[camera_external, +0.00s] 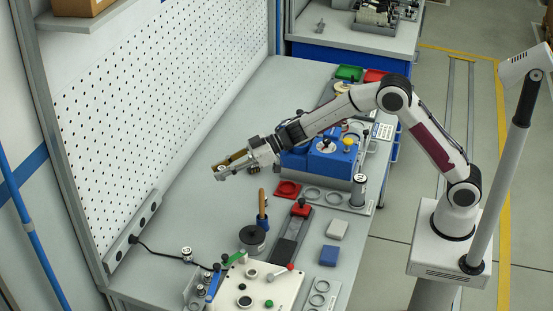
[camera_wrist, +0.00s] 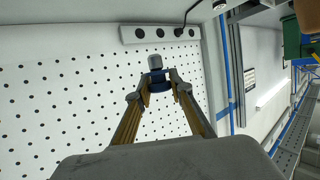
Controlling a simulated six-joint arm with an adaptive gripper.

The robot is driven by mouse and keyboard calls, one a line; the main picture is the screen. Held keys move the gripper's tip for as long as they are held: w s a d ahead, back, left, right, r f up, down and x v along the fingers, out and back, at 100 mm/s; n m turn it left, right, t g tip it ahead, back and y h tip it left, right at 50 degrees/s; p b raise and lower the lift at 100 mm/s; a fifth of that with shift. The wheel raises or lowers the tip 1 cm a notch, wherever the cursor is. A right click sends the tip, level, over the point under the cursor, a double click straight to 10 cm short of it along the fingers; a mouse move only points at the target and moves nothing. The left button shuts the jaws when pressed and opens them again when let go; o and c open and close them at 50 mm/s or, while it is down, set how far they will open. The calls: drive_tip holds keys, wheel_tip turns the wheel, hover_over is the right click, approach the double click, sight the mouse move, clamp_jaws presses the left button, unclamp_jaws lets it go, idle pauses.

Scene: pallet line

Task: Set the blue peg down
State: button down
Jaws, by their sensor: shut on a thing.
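My gripper (camera_external: 224,172) is held out level above the grey bench, toward the pegboard side. In the wrist view its two fingers (camera_wrist: 160,88) are closed on the blue peg (camera_wrist: 156,64), which has a grey rounded end and a dark blue body. The peg shows between and just beyond the fingertips. In the external view the peg is too small and too covered by the fingers to make out clearly. The peg is held in the air, apart from the bench.
The white pegboard (camera_external: 165,90) rises along the left. Below my gripper the bench (camera_external: 190,205) is bare. To the right stand a blue box (camera_external: 310,162), a red square holder (camera_external: 288,190) and a wooden-handled tool (camera_external: 262,204). A white panel (camera_external: 262,288) lies at the front.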

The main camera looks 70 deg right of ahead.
drive_tip(key=d+f+m+t+h, duration=0.1)
drive_tip(key=d+f+m+h, duration=0.1)
drive_tip(key=d+f, duration=0.3)
drive_tip(key=shift+s+d+m+h, duration=0.3)
drive_tip(key=shift+s+d, duration=0.1)
drive_tip(key=shift+d, duration=0.5)
drive_tip(key=shift+f, duration=3.15)
drive_tip(key=shift+f, duration=0.15)
drive_tip(key=shift+f, duration=1.75)
drive_tip(key=shift+f, duration=0.15)
